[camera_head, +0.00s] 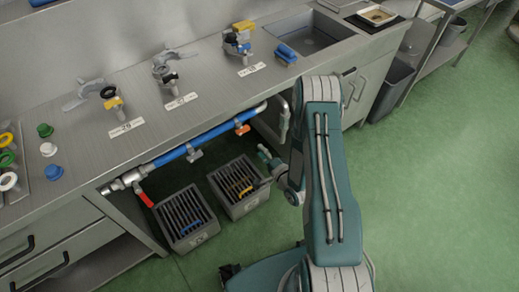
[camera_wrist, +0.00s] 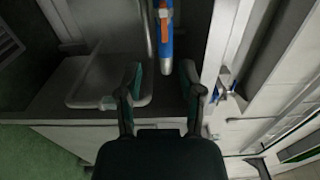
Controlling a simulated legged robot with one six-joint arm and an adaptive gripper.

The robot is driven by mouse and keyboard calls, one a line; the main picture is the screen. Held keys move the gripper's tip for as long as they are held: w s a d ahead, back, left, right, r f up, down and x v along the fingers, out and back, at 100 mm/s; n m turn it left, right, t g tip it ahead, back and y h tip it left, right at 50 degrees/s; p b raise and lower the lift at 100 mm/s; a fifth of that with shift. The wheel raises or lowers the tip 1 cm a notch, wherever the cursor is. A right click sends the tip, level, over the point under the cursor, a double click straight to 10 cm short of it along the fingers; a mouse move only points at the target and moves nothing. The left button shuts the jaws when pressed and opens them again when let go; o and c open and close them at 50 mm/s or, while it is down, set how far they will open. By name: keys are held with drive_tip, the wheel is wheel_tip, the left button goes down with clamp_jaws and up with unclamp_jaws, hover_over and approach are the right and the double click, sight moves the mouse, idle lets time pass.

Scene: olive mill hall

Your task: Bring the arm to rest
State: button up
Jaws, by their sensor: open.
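My arm (camera_head: 328,170) is bent, its elbow raised in front of the steel counter and its forearm folded down. My gripper (camera_head: 262,168) is low at the counter's open front, just right of and above the right grey slotted crate (camera_head: 239,187). In the wrist view my gripper (camera_wrist: 160,72) is open, with its two fingers apart and nothing held between them. A blue pipe (camera_wrist: 165,32) shows beyond and between the fingers; I cannot tell how far off it is.
The steel counter (camera_head: 190,110) carries valve parts, labels and a sink (camera_head: 312,35). Under it run a blue pipe (camera_head: 215,132) with a red lever (camera_head: 144,198) and an orange handle (camera_head: 242,129). A left crate (camera_head: 186,220) stands below. Green floor (camera_head: 440,200) is clear at right.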

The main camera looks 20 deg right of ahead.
idle(0.3)
drive_tip(key=w+d+r+n+g+h, duration=0.1)
drive_tip(key=w+r+n+g+h, duration=0.35)
drive_tip(key=r, duration=0.65)
wheel_tip(320, 180, up, 13)
drive_tip(key=s+n+g+h, duration=0.1)
drive_tip(key=s+n, duration=0.1)
drive_tip(key=n, duration=0.2)
drive_tip(key=s+a+r+n+g, duration=0.1)
drive_tip(key=s+r, duration=0.3)
drive_tip(key=s, duration=0.5)
drive_tip(key=s+a+r+n+g, duration=0.2)
drive_tip(key=s+r+n+g, duration=0.1)
drive_tip(key=s, duration=0.6)
drive_tip(key=s+a+r+n+g, duration=0.2)
drive_tip(key=s+r, duration=0.3)
drive_tip(key=s, duration=0.4)
drive_tip(key=shift+s+r, duration=0.25)
